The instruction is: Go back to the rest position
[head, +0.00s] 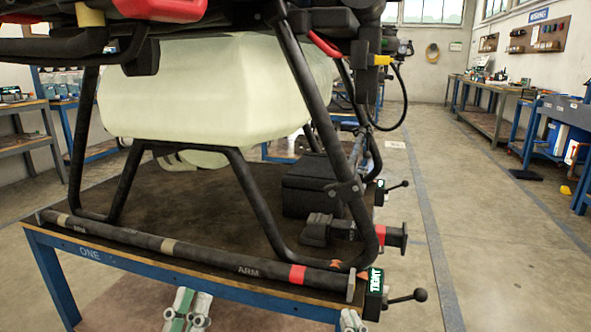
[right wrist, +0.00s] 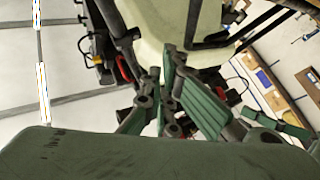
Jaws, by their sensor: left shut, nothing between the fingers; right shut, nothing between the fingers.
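The spray drone, with a big pale tank (head: 215,90) and black landing legs (head: 255,195), stands on a blue-framed table (head: 95,253) marked ONE in the head view. My left gripper (head: 187,308) shows at the bottom edge, left of centre, in front of the table. It is shut and empty. My right gripper (head: 352,320) barely shows at the bottom edge, further right, also apart from the drone. It is shut and empty. In the right wrist view its green fingers (right wrist: 190,95) are in front of the tank (right wrist: 165,25). Most of both arms is hidden.
Clamps with black lever knobs stick out at the table's right end; the front one has a green TIGHT label (head: 376,281). A striped ARM tube (head: 190,252) runs along the front edge.

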